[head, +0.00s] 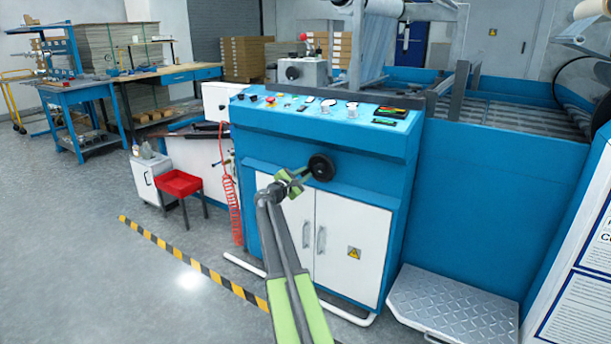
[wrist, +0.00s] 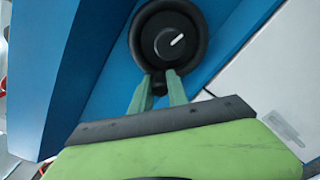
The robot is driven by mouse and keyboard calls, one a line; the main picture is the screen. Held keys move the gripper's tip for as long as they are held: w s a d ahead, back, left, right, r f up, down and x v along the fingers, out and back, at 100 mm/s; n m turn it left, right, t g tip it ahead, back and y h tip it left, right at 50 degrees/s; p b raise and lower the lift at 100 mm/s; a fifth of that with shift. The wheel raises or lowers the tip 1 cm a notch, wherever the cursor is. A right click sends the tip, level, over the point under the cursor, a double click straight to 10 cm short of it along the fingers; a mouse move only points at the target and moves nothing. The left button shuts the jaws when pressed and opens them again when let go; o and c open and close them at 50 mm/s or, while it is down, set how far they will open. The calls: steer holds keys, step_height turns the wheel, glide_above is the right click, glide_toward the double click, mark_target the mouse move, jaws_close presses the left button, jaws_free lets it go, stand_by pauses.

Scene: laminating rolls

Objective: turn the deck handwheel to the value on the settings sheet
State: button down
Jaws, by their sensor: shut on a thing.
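The black deck handwheel (head: 321,167) is on the front of the blue machine, above the white cabinet doors. In the wrist view the handwheel (wrist: 169,44) shows a white mark on its hub that points to the upper right. My gripper (head: 300,175) reaches it from the lower left. In the wrist view the green fingers of my gripper (wrist: 158,86) are shut on the handwheel's lower rim or a knob there; I cannot tell which. The settings sheet cannot be made out; a printed board (head: 575,290) is cut off at the right edge, its text not readable as values.
The control panel (head: 330,108) with buttons and dials is above the handwheel. A metal step plate (head: 455,303) lies at the lower right. A red stool (head: 180,184) and a coiled red hose (head: 230,200) are on the left. The floor at left is open.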

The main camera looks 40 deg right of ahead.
mark_target(311, 160)
step_height(311, 160, up, 3)
steer(key=m+p, duration=0.1)
steer(key=m, duration=0.1)
steer(key=m+p, duration=0.1)
steer(key=m, duration=0.2)
steer(key=shift+w+a+f+m, duration=0.1)
steer(key=shift+w+f+m, duration=0.05)
steer(key=shift+m, duration=0.15)
steer(key=m, duration=0.1)
steer(key=r+m+p, duration=0.1)
steer(key=m, duration=0.1)
steer(key=shift+s+r+p, duration=0.1)
steer(key=shift+s+p, duration=0.1)
steer(key=shift+p, duration=0.1)
steer(key=shift+s+r+m+p, duration=0.2)
steer(key=shift+r+m+p, duration=0.1)
steer(key=shift+m, duration=0.7)
steer(key=c, duration=1.3)
jaws_free()
